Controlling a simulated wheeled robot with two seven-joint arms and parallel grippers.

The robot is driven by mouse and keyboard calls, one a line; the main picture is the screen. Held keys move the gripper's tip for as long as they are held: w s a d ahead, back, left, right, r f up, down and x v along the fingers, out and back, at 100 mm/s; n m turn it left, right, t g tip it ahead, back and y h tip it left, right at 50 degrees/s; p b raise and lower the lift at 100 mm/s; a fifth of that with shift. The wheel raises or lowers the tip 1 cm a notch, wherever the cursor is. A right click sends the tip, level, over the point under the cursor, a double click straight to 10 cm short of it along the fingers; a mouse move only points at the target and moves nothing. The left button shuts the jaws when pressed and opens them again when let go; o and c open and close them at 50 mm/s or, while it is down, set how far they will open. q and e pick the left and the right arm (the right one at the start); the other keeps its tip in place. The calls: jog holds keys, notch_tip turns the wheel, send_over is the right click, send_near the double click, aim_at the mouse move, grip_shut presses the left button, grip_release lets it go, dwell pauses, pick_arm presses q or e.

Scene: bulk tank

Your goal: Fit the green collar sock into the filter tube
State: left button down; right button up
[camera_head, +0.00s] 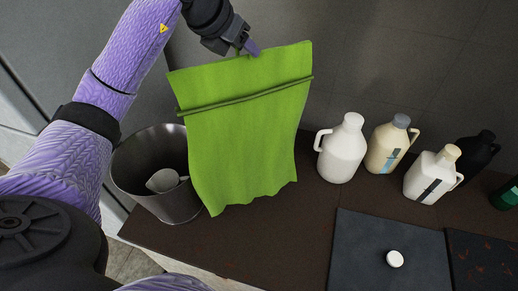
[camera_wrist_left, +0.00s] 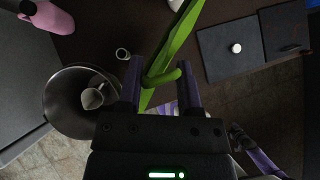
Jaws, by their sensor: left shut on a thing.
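The green sock (camera_head: 245,130) is a broad, flat cloth piece with a raised band across its upper part. It hangs in front of the back wall, over the dark counter. My left gripper (camera_head: 252,48) is shut on its top edge. In the left wrist view the sock (camera_wrist_left: 178,42) shows nearly edge-on between the fingers (camera_wrist_left: 160,80). I cannot make out a filter tube for certain.
A metal bucket (camera_head: 125,175) with a pale jug in it stands left of the sock. A white jug (camera_head: 342,150), a cream jug (camera_head: 386,145) and other bottles stand right. A dark mat (camera_head: 385,235) with a white knob lies at front right. A pink bottle (camera_wrist_left: 52,18) shows in the wrist view.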

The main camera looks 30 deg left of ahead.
aim_at(240, 87)
pick_arm(q)
jog(key=f, duration=0.2)
jog(key=s+f, duration=0.1)
jog(key=f, duration=0.2)
jog(key=shift+s+f, duration=0.15)
jog(key=shift+f, duration=0.2)
jog(key=f, duration=0.3)
jog(key=shift+w, duration=0.2)
jog(key=shift+f, duration=0.3)
jog(key=shift+c, duration=1.3)
grip_release()
pick_arm(e)
jog(key=shift+s, duration=0.6)
jog(key=shift+r, duration=0.1)
